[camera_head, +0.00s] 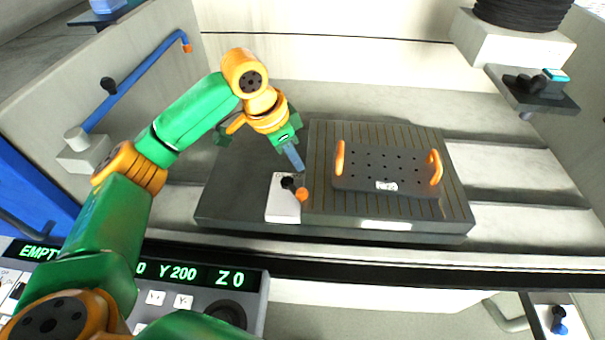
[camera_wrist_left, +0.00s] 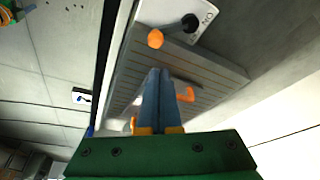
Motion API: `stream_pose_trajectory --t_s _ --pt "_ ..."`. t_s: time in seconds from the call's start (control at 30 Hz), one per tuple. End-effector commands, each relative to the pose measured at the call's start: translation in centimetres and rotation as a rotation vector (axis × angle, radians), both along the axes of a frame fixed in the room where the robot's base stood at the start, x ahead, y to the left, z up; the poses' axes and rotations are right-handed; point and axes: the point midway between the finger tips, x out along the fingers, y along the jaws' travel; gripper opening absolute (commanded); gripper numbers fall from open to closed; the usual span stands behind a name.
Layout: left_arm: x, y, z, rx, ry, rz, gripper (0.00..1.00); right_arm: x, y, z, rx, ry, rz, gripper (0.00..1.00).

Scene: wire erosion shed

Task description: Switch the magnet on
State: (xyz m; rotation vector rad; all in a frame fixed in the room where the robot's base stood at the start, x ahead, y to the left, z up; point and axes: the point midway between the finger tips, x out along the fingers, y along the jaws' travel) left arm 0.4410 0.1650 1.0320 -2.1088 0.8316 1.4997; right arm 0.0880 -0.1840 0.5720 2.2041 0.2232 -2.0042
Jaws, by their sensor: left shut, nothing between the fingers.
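The magnet is a dark block with a ribbed top (camera_head: 320,150) on the bed. At its left front is a white switch plate (camera_head: 283,208) with a black hub (camera_head: 287,183) and a short lever ending in an orange knob (camera_head: 302,194). The knob points to the right and slightly toward me in the head view. My left gripper (camera_head: 298,168) is shut and empty, its tips just behind the knob. In the left wrist view, the shut fingers (camera_wrist_left: 157,75) point toward the orange knob (camera_wrist_left: 155,39), apparently with a small gap. Small marks show on the plate (camera_wrist_left: 206,14). My right gripper is out of view.
A dark drilled plate (camera_head: 385,165) with two orange handles lies on the ribbed top. A control panel (camera_head: 215,280) with green readouts is at the front left. A blue pipe (camera_head: 140,80) runs along the left wall. A black coil (camera_head: 520,12) stands back right.

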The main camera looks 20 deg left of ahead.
Motion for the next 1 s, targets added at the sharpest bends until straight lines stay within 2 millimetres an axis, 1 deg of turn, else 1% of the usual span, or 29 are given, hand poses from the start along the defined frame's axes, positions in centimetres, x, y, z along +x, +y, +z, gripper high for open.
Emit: stream_pose_trajectory --t_s 0.17,0.27,0.37,0.6,0.7,0.83,1.0 --pt "0.0 0.0 0.0 -0.001 -0.001 0.0 0.0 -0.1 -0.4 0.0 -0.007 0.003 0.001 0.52" --pt "0.2 -0.2 -0.5 -0.001 -0.001 0.0 0.0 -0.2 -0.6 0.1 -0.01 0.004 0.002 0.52" --pt "0.5 -0.5 -1.8 -0.002 0.002 0.0 0.0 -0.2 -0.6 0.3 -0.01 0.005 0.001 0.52" --pt "1.6 -1.6 -6.4 -0.001 0.002 -0.001 0.0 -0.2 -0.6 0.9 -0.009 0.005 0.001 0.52" --pt "2.0 -2.0 -7.9 -0.001 0.0 0.0 0.0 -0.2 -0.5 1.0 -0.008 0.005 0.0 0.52" --pt "2.3 -2.3 -9.1 0.0 -0.001 -0.001 0.0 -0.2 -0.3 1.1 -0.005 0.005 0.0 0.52" --pt "2.5 -2.4 -9.5 -0.001 -0.003 -0.002 0.0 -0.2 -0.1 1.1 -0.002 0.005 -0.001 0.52"
